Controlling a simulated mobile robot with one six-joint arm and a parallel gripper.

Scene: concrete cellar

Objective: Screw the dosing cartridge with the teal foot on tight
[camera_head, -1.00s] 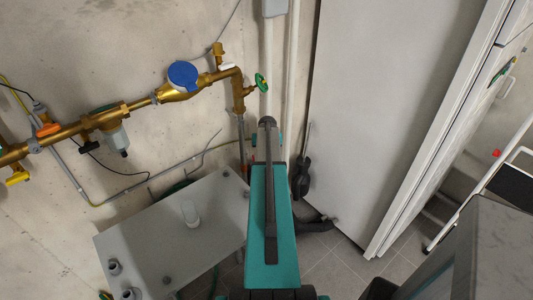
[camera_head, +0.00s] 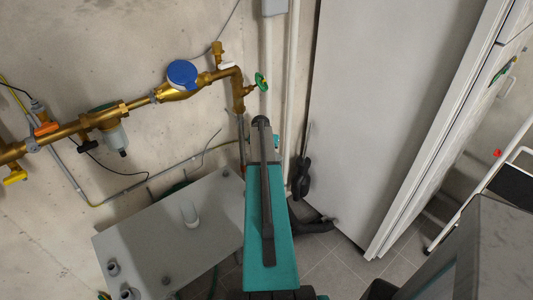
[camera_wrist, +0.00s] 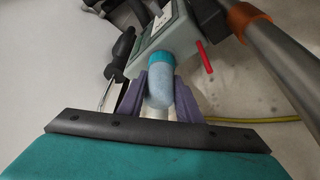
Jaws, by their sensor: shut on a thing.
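In the wrist view the dosing cartridge (camera_wrist: 159,91) has a pale blue rounded body and a teal foot (camera_wrist: 160,59). My gripper (camera_wrist: 160,86) is shut on it, with a purple-grey finger on each side. The teal foot points away from my wrist, at the underside of a grey-green dosing unit (camera_wrist: 177,40) with a display. I cannot tell whether the foot touches the unit or how deep it sits. In the head view my own teal arm hides the gripper, the cartridge and the unit.
A red pin (camera_wrist: 205,57) sticks out beside the unit. A thick grey pipe with an orange collar (camera_wrist: 249,18) runs close on the right. A black-handled tool (camera_wrist: 121,55) is at left. The head view shows brass pipework (camera_head: 67,131), a grey-lidded tank (camera_head: 150,235) and a pale panel (camera_head: 385,110).

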